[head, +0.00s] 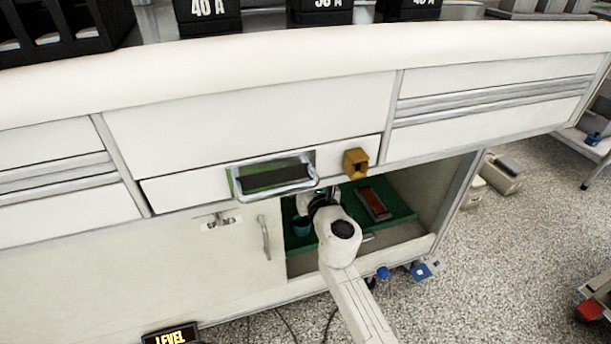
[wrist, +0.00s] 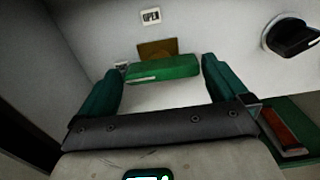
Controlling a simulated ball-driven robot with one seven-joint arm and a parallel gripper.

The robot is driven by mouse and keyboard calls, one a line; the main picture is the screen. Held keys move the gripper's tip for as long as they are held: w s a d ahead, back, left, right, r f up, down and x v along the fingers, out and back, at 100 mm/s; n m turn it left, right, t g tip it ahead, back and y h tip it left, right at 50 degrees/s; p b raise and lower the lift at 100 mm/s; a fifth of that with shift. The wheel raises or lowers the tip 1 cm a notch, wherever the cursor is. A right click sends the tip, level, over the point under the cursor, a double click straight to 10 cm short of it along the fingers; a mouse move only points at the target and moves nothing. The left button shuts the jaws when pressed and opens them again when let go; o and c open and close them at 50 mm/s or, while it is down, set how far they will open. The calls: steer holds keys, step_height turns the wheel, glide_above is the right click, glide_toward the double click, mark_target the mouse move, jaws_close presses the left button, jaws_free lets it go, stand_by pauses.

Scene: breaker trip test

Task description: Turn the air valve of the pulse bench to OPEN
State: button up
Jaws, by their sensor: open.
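The air valve's green lever (wrist: 163,68) lies nearly level in the wrist view, in front of a brown plate (wrist: 158,47) on a pale wall. An OPEN label (wrist: 150,16) is above it. A smaller label (wrist: 122,65), too small to read, is by the lever's left end. My gripper (wrist: 160,70) is open, its teal fingers on either side of the lever; I cannot tell whether they touch it. In the head view my gripper (head: 318,199) is in the open compartment under the bench, mostly hidden by my wrist. The valve is hidden there.
A black knob (wrist: 291,37) is on the wall at right. A red-brown block (head: 374,203) lies on the green compartment floor (head: 402,208). Above the opening are a drawer handle (head: 272,190) and an ochre block (head: 355,162). A closed door (head: 235,255) is at left.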

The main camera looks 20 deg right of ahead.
steer(key=c, duration=0.8)
steer(key=shift+o, duration=0.2)
steer(key=shift+m, duration=0.3)
steer(key=shift+f+m+b, duration=0.1)
steer(key=shift+m+b, duration=0.9)
steer(key=shift+m, duration=7.6)
steer(key=o, duration=0.8)
steer(key=shift+c, duration=0.2)
steer(key=shift+s, duration=0.15)
